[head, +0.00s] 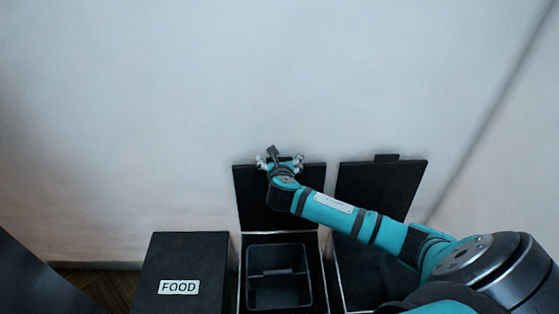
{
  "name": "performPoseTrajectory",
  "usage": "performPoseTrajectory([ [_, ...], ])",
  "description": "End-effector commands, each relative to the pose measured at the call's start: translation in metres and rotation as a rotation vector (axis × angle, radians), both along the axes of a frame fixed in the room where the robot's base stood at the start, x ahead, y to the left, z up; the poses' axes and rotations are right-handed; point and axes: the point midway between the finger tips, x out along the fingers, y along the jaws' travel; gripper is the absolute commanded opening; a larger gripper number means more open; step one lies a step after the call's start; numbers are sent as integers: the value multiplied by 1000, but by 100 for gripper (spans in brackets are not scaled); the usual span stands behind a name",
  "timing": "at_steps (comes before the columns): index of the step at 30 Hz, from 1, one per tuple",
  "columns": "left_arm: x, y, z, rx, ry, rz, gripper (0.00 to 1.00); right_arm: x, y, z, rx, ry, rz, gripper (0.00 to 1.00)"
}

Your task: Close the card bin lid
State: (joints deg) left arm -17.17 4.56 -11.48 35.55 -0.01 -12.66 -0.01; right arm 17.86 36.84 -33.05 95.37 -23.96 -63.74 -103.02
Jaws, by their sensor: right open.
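Two bins stand open with their black lids raised against the wall, and no label showing says which is the card bin. The middle bin (318,275) has its lid (252,202) upright behind it. The right bin (345,285) has its lid (385,186) upright too, partly hidden by my right arm. My right gripper (280,158) is open at the top edge of the middle lid, with its fingers near that edge. I cannot tell whether they touch it. My left gripper is not in view.
A closed black bin labelled FOOD (179,287) stands at the left. The middle bin holds a dark inner container (279,294) with a divider. A pale wall (150,120) rises close behind the bins. Wooden floor (100,287) shows at the lower left.

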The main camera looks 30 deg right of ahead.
Motion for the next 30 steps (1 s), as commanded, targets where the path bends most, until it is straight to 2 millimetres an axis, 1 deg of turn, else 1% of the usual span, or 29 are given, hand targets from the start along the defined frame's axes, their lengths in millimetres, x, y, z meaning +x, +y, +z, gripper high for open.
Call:
performPoseTrajectory([
  [8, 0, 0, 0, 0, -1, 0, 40, 2, -1, 0, 0, 0, 0, 100],
  [11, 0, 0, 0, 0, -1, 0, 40, 1, -1, 0, 0, 0, 0, 88],
  [27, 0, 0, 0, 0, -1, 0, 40, 1, -1, 0, 0, 0, 0, 18],
  [28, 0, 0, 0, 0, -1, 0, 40, 1, -1, 0, 0, 0, 0, 16],
  [30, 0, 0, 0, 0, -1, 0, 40, 1, -1, -1, -1, -1, 0, 16],
])
